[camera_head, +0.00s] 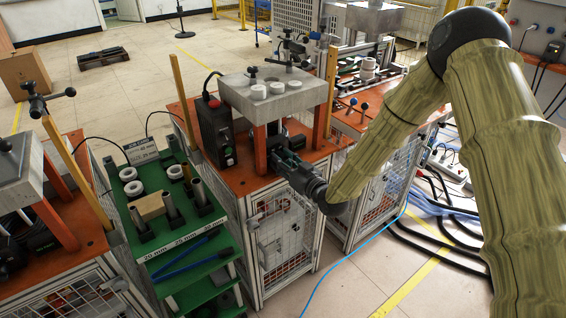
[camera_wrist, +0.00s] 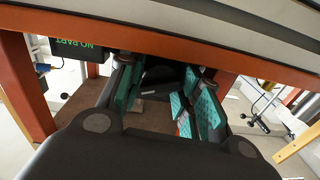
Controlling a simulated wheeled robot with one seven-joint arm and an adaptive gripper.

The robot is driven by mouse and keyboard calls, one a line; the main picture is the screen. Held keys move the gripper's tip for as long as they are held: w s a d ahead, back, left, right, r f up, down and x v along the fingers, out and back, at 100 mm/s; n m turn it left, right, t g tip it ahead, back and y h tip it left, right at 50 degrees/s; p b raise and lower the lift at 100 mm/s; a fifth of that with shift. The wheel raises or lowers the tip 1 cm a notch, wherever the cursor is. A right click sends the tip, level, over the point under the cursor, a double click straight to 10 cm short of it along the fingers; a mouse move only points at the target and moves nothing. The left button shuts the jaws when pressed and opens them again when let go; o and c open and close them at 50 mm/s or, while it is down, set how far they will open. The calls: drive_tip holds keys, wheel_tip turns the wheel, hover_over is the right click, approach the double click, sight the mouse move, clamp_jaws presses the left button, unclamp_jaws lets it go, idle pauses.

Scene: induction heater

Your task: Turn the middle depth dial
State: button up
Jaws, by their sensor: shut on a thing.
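The middle heater stand has a grey block on top (camera_head: 275,88), held up by orange posts over an orange table. My gripper (camera_head: 280,152) reaches in under this block from the front right. In the wrist view my gripper (camera_wrist: 165,80) shows its two teal-padded fingers on either side of a dark rounded part, the middle depth dial (camera_wrist: 160,76). The fingers are shut on it. Most of the dial is hidden by the fingers and the shadow under the block. In the head view my gripper hides the dial.
Orange posts (camera_wrist: 25,85) flank my gripper closely. A green rack (camera_head: 185,255) with rings and cylinders stands left. Another stand (camera_head: 365,75) is behind right.

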drive_tip(key=shift+d, duration=0.1)
drive_tip(key=o, duration=0.7)
drive_tip(key=shift+s, duration=0.1)
drive_tip(key=v, duration=1.1)
drive_tip(key=shift+s+d, duration=0.2)
drive_tip(key=shift+d, duration=0.15)
